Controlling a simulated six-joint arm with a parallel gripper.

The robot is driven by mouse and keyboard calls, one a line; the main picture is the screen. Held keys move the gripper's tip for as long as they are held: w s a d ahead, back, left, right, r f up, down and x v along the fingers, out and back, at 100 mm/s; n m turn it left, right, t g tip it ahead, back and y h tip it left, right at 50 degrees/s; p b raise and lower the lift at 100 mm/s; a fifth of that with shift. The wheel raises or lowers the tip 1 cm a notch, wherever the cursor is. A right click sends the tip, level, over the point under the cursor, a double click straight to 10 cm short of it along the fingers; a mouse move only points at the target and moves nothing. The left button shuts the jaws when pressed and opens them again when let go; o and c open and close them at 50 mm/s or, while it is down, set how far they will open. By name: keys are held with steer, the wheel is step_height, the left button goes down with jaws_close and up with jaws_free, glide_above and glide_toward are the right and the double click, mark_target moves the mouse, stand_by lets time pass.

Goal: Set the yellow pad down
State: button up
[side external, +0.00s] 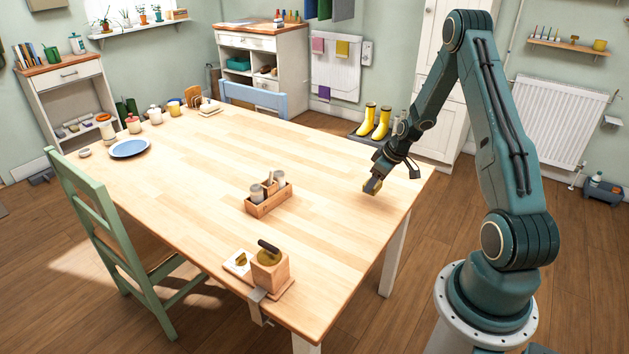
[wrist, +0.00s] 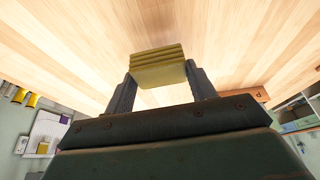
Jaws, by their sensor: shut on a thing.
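The yellow pad (wrist: 158,68) is between the two fingers of my gripper (wrist: 160,85) in the wrist view, which are shut on it. It looks like a small ridged block. In the side external view the pad (side external: 373,187) shows at the end of my gripper (side external: 376,180), near the right end of the wooden table (side external: 330,165). It is low over the tabletop. I cannot tell whether its underside touches the wood.
A wooden caddy (side external: 268,201) with shakers stands left of my gripper. A wooden block with a dark handle (side external: 270,268) and a white dish (side external: 238,262) are at the near edge. A blue plate (side external: 129,149) and jars stand far left. The tabletop around my gripper is clear.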

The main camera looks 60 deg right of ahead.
mark_target(378, 184)
steer(key=shift+f, duration=1.85)
steer(key=shift+f, duration=0.15)
steer(key=o, duration=1)
steer(key=shift+c, duration=0.2)
steer(key=v, duration=1.2)
steer(key=shift+r, duration=0.25)
